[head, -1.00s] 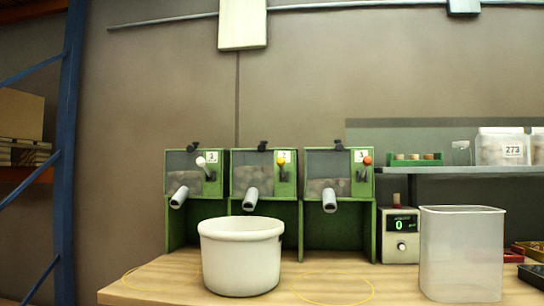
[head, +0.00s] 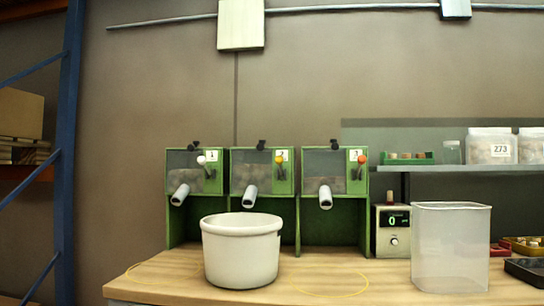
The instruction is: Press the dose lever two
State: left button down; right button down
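Three green dispensers stand in a row at the back of the bench in the head view. The middle one, dispenser two (head: 240,174), has a lever with a yellow knob (head: 279,159) under its number label and a grey spout (head: 250,196). Dispenser one (head: 176,158) on the left has a white knob (head: 202,160). Dispenser three (head: 317,160) on the right has an orange-red knob (head: 361,159). A white tub (head: 241,254) stands on the bench in front of dispensers one and two, below the middle spout. Neither of my grippers is in view.
A clear bin (head: 451,250) stands at the right, near a counter box (head: 393,232) showing 0. A shelf (head: 480,168) above holds jars and a green tray. Small trays lie at the far right. The bench (head: 180,276) has yellow rings marked on it.

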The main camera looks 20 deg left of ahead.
aim_at(279, 160)
jog(key=z, duration=0.2)
jog(key=i, duration=1.15)
jog(key=u, duration=0.1)
